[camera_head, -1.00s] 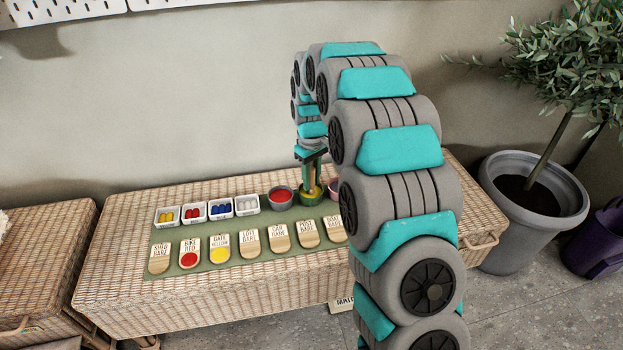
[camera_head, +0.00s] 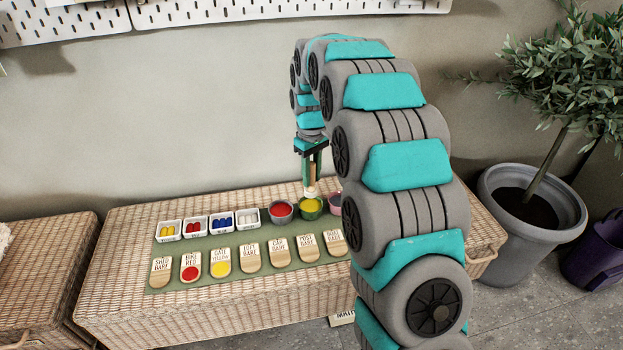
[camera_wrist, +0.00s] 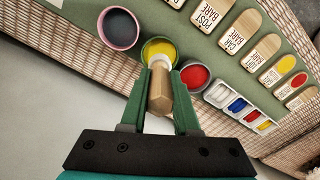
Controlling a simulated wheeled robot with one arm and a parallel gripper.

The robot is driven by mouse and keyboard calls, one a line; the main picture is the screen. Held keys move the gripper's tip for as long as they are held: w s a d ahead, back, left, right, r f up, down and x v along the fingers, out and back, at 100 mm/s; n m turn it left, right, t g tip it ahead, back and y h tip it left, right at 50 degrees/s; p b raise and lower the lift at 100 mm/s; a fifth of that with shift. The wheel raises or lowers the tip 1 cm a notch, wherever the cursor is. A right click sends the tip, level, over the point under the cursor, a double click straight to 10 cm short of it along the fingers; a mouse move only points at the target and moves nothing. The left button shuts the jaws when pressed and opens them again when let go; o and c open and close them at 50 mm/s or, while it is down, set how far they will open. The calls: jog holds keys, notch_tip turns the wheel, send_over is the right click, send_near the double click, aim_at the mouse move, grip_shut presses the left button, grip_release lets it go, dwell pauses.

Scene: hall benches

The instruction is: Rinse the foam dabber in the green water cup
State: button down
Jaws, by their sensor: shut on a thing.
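My gripper (camera_head: 311,168) is shut on the wooden handle of the foam dabber (camera_wrist: 160,92) and holds it upright, pointing down. The dabber's pale foam tip (camera_head: 310,191) shows just above the green water cup (camera_head: 311,214), whose liquid looks yellow. In the wrist view the pale foam lies in front of the green cup (camera_wrist: 147,43), partly covering its yellow liquid. The foam looks clear of the liquid, though the exact gap is hard to tell.
A grey cup with red liquid (camera_head: 281,219) stands left of the green cup; a pink cup (camera_wrist: 103,35) stands on its other side. White trays (camera_head: 221,222) of colored pieces and several wooden tags (camera_head: 221,267) lie on the green mat (camera_head: 170,277). A potted tree (camera_head: 510,240) stands right.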

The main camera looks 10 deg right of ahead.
jog(key=shift+d+r, duration=0.1)
jog(key=d, duration=1.2)
jog(key=shift+d, duration=0.4)
dwell(1.0)
